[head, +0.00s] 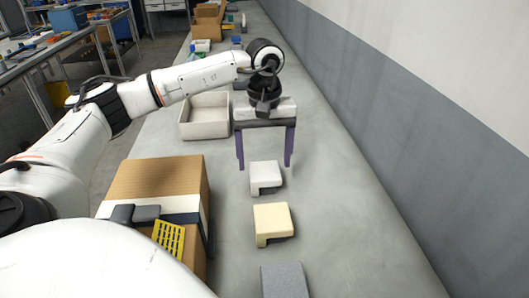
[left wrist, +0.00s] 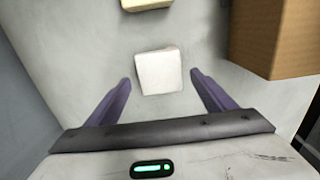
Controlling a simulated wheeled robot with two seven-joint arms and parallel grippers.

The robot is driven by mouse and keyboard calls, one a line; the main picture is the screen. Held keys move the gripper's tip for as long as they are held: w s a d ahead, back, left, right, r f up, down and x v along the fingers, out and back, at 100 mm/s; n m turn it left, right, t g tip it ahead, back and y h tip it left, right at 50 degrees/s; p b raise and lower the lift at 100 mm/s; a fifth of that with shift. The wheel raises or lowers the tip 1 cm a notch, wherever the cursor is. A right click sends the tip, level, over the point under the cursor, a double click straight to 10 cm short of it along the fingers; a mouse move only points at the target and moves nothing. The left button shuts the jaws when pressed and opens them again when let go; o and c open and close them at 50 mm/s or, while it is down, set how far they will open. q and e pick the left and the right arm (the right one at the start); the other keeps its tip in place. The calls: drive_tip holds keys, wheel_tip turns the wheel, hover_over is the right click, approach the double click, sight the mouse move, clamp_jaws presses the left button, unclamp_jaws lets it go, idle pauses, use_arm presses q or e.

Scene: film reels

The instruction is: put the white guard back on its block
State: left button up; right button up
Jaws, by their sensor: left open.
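The white guard (head: 264,173) is a small pale piece with a raised, overhanging edge, on the grey bench; it also shows in the left wrist view (left wrist: 158,72). A cream piece of like shape (head: 272,220) sits nearer in the head view, and a grey block (head: 285,281) nearer still. I cannot tell which is the guard's block. My left gripper (head: 264,167) is open and empty, its purple fingers pointing down by the white guard. In the left wrist view the guard lies between the fingers, with no contact visible. My right gripper is not in view.
A cardboard box (head: 157,180) stands left of the pieces, with dark grey parts and a yellow perforated piece (head: 168,238) at its near side. An open beige bin (head: 204,116) stands behind it. A wall runs along the right; the bench beside it is clear.

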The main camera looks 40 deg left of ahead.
sight(264, 169)
use_arm(q)
wheel_tip(264, 169, up, 13)
drive_tip(key=p, duration=0.1)
idle(0.5)
